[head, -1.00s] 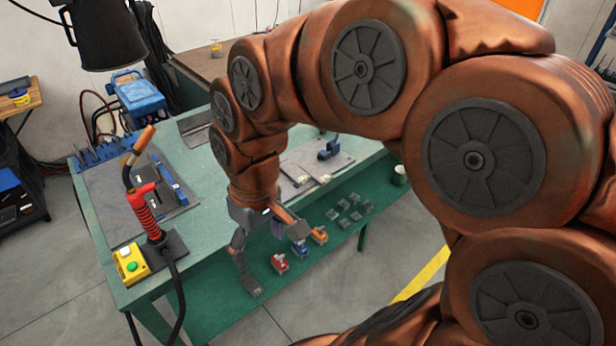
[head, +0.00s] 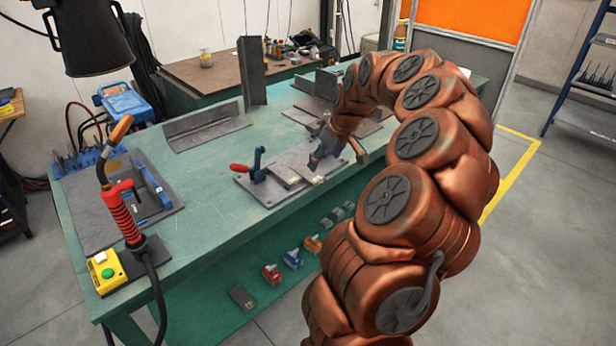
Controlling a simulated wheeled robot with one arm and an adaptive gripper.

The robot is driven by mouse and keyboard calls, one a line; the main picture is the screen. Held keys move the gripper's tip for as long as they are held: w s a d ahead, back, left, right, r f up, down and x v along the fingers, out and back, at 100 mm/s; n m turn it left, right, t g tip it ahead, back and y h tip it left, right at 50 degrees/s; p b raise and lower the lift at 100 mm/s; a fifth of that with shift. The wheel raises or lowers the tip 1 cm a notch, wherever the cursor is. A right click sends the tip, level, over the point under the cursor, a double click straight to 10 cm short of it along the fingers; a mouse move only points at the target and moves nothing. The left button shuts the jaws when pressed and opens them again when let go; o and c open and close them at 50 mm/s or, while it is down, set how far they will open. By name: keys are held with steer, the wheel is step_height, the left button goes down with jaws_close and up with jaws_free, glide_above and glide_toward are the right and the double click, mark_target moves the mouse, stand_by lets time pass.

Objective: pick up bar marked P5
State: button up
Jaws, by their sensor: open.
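Small flat grey bars lie on a dark fixture plate (head: 262,190) on the green table. One bar (head: 287,176) lies left of my gripper (head: 340,158), and another (head: 309,173) lies just below its left finger. No marking is legible, so I cannot tell which bar is P5. My gripper points down over the right end of the plate, its fingers apart and nothing visible between them. I cannot tell how high the fingertips are or whether they touch anything. My gripper and arm hide part of the plate's right side.
A clamp with a red handle (head: 240,168) stands on the plate's left. A tall dark plate (head: 252,72) and an angle piece (head: 205,126) stand behind. The table's middle left is clear.

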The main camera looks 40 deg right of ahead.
mark_target(314, 176)
steer(key=shift+a+p+x, duration=0.15)
steer(key=shift+p+x, duration=0.2)
steer(key=shift+x, duration=1.45)
steer(key=shift+a+p+x, duration=0.1)
steer(key=shift+p+x, duration=0.2)
steer(key=shift+x, duration=1.55)
steer(key=shift+w+r, duration=0.1)
steer(key=shift+c, duration=0.3)
steer(key=c, duration=1.2)
